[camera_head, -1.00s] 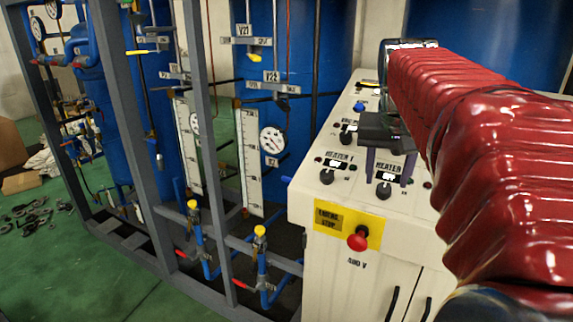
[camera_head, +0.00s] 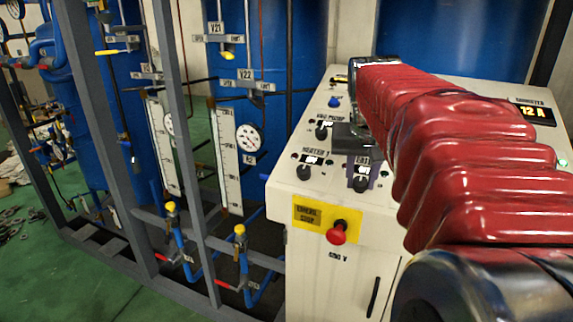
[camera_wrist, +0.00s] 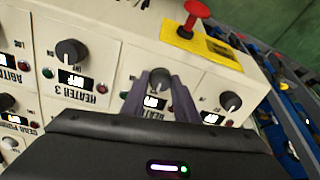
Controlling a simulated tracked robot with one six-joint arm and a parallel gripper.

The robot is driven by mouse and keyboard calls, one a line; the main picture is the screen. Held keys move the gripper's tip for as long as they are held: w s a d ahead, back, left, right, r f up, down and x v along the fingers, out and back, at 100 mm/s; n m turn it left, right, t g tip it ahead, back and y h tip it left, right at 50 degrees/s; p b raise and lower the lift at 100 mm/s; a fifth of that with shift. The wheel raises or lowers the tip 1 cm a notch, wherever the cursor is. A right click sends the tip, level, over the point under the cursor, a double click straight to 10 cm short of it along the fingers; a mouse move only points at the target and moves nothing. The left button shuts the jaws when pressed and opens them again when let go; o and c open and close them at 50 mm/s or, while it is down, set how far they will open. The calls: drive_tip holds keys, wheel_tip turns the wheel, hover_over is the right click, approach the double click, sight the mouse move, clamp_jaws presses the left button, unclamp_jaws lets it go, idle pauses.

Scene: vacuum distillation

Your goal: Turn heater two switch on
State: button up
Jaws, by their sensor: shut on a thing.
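The heater two switch is a round black knob (camera_head: 361,185) on the sloped white panel, between the Heater 1 knob (camera_head: 303,172) and the space under my arm. My gripper (camera_head: 362,175) reaches down over it, with its purple fingers on both sides. In the wrist view, my gripper (camera_wrist: 161,77) is shut on the knob (camera_wrist: 160,80), one finger on each side. The finger tips partly hide the knob's sides.
The Heater 3 knob (camera_wrist: 70,52) and another knob (camera_wrist: 230,101) sit on either side of the fingers. A red emergency stop button (camera_head: 337,233) on a yellow plate stands out from the panel's front. Blue pipework and grey frame posts (camera_head: 180,120) stand left.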

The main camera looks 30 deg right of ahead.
drive_tip(key=shift+c, duration=1.4)
drive_tip(key=shift+a, duration=0.15)
drive_tip(key=shift+c, duration=0.6)
drive_tip(key=shift+m, duration=0.4)
drive_tip(key=m, duration=0.5)
drive_tip(key=shift+s+d, duration=0.1)
drive_tip(key=shift+d, duration=0.1)
drive_tip(key=m, duration=0.6)
drive_tip(key=shift+s, duration=0.1)
drive_tip(key=o, duration=1.1)
drive_tip(key=shift+c, duration=0.2)
